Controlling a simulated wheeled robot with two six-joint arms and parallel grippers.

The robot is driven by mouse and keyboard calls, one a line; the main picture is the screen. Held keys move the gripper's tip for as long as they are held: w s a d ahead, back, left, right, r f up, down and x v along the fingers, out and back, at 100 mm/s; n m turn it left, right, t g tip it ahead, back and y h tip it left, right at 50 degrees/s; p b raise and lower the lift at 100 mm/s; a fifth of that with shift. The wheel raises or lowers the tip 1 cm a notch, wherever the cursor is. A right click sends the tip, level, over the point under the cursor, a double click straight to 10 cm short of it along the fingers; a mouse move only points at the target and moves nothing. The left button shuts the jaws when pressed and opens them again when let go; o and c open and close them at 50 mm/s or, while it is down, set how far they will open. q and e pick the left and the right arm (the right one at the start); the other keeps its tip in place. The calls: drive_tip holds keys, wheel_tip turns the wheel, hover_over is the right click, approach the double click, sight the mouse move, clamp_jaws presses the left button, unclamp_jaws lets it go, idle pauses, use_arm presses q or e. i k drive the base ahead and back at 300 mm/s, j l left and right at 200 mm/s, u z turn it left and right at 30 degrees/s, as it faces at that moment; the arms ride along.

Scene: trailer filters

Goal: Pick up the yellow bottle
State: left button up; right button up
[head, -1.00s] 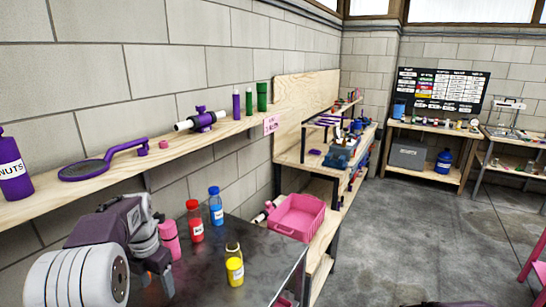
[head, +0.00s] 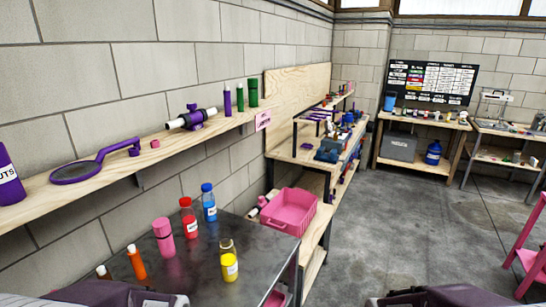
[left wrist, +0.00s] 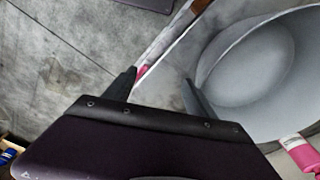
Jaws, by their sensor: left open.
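The yellow bottle (head: 230,267) stands upright on the dark metal table, near its right end; its upper part looks clear or pale above the yellow. It is the nearest of the bottles to the table's right edge. I cannot make it out in the left wrist view. My left gripper (left wrist: 160,82) is open in the left wrist view, with nothing seen between its fingers. In the head view only dark parts of my arms show at the bottom edge, below the bottles, and no right fingertips are visible.
Beside it stand red (head: 189,218), blue (head: 209,203), pink (head: 164,237) and orange (head: 137,262) bottles. A pink bin (head: 290,212) sits beyond the table (head: 200,274). A wooden shelf (head: 110,172) runs along the wall above.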

sight(227, 253)
drive_tip(key=k+u, duration=0.25)
drive_tip(key=u, duration=0.25)
drive_tip(key=i+u, duration=0.1)
drive_tip(key=u, duration=0.35)
drive_tip(key=l+u, duration=0.1)
drive_tip(key=u, duration=0.3)
drive_tip(key=i+u, duration=0.1)
drive_tip(key=u, duration=0.35)
drive_tip(key=l+z, duration=0.35)
drive_tip(key=l, duration=0.15)
drive_tip(key=l+z, duration=0.35)
drive_tip(key=l, duration=0.2)
drive_tip(key=l+u, duration=0.1)
drive_tip(key=u, duration=0.4)
drive_tip(key=l+u, duration=0.15)
drive_tip(key=u, duration=0.3)
drive_tip(key=l+u, duration=0.1)
drive_tip(key=u, duration=0.4)
drive_tip(key=i+l, duration=0.1)
drive_tip(key=l, duration=0.2)
drive_tip(key=i+l, duration=0.15)
drive_tip(key=l, duration=0.2)
